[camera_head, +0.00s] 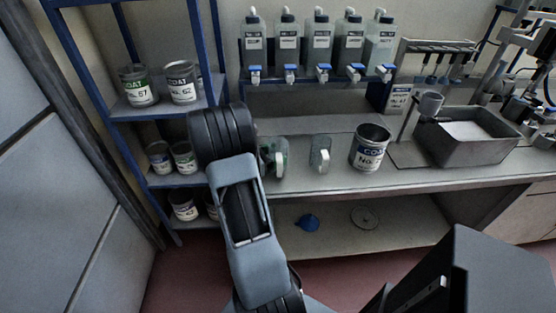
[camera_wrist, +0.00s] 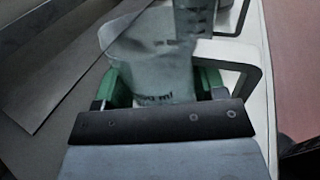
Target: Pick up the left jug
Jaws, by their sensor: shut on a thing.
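The left jug (camera_head: 279,163) is a clear, pale jug with a white handle, on the bench in the head view, partly hidden behind my arm. In the wrist view the jug (camera_wrist: 155,62) stands between the two green fingers of my gripper (camera_wrist: 163,85), which is shut on its body. Dark volume print shows low on its wall, and its handle is to the right. The right jug (camera_head: 320,154) stands apart to the right in the head view. Whether the held jug touches the bench is hard to tell.
A labelled coating can (camera_head: 370,148) stands right of the jugs, then a grey sink basin (camera_head: 467,148). Several bottles with blue taps (camera_head: 321,42) stand on a rack behind. A blue shelf (camera_head: 165,110) with cans is close on the left. A blue funnel (camera_head: 308,223) lies on the lower shelf.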

